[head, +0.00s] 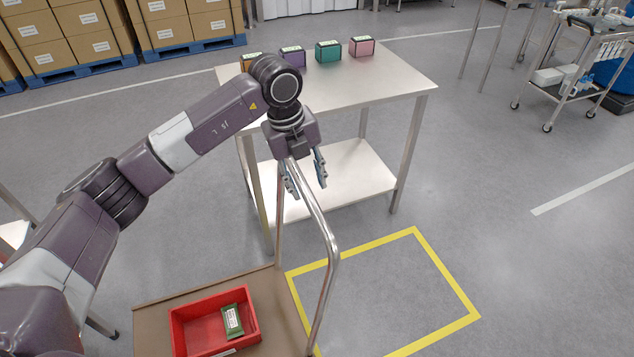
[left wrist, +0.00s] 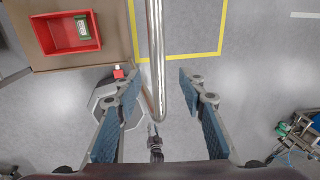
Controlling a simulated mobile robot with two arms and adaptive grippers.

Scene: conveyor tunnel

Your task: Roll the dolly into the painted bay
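The dolly has a brown deck (head: 150,322) and a bent metal handle (head: 331,245). Its deck lies just left of the painted bay (head: 447,272), a yellow outline on the floor, with the deck's edge along the bay's left line. A red bin (head: 181,337) holding a green packet (head: 232,321) rides on the deck. My left gripper (head: 306,178) is open at the handle's top. In the left wrist view, the handle (left wrist: 157,60) runs between the spread fingers (left wrist: 158,110), with gaps either side. The bay's line (left wrist: 180,56) also shows there. My right gripper is not seen.
A metal table (head: 385,88) with several coloured boxes stands just behind the bay. A cart (head: 575,75) stands at the far right. Pallets of cartons (head: 95,40) are at the back left. The floor inside and right of the bay is clear.

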